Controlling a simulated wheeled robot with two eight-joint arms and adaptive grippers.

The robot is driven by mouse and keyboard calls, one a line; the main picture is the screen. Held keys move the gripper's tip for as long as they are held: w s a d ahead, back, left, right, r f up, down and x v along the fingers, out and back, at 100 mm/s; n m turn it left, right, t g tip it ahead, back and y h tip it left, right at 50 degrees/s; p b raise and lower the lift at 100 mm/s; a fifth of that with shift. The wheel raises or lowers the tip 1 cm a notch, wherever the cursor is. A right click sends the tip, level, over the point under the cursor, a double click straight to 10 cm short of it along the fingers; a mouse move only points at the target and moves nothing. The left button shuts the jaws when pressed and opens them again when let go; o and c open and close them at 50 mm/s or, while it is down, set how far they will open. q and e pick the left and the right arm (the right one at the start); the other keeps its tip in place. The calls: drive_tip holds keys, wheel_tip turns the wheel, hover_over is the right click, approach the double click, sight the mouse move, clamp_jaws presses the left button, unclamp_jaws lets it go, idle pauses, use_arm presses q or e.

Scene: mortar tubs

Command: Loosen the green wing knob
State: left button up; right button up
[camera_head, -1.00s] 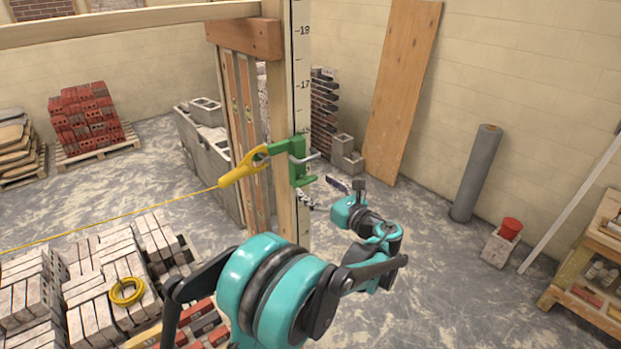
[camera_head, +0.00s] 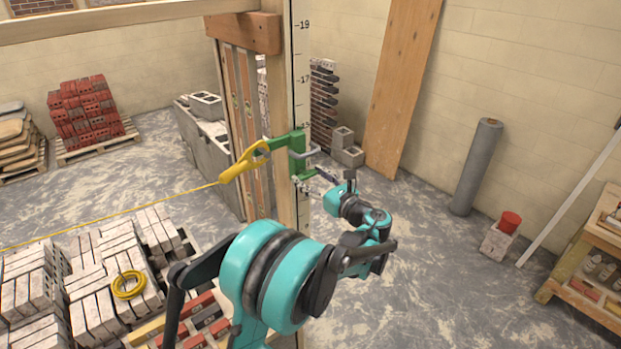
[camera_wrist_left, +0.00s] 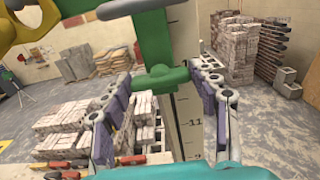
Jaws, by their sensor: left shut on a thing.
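A green clamp (camera_head: 297,143) sits on the numbered wooden pole (camera_head: 301,95), with a grey bar across it. Its green wing knob (camera_head: 304,175) is at the clamp's lower end. In the left wrist view the knob (camera_wrist_left: 161,79) lies between the purple finger pads, below the green clamp body (camera_wrist_left: 146,36). My left gripper (camera_head: 317,181) is shut on the wing knob, coming from the lower right in the head view. The fingers partly hide the knob there. My right gripper is not in view.
A yellow line holder (camera_head: 243,162) hooks onto the clamp's left side, with a taut yellow line (camera_head: 130,212) running left. Brick stacks (camera_head: 105,255) stand at lower left.

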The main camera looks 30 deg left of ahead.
use_arm(q)
drive_tip(key=n+b, duration=0.3)
drive_tip(key=shift+f+n, duration=0.15)
drive_tip(key=shift+n, duration=0.15)
drive_tip(key=n+b, duration=0.3)
drive_tip(key=n, duration=0.1)
drive_tip(key=shift+s, duration=0.1)
drive_tip(key=n+b, duration=0.2)
drive_tip(key=n, duration=0.3)
drive_tip(key=n+b, duration=0.2)
drive_tip(key=n, duration=0.3)
drive_tip(key=shift+n, duration=0.3)
drive_tip(key=o, duration=1.2)
drive_tip(key=shift+c, duration=0.2)
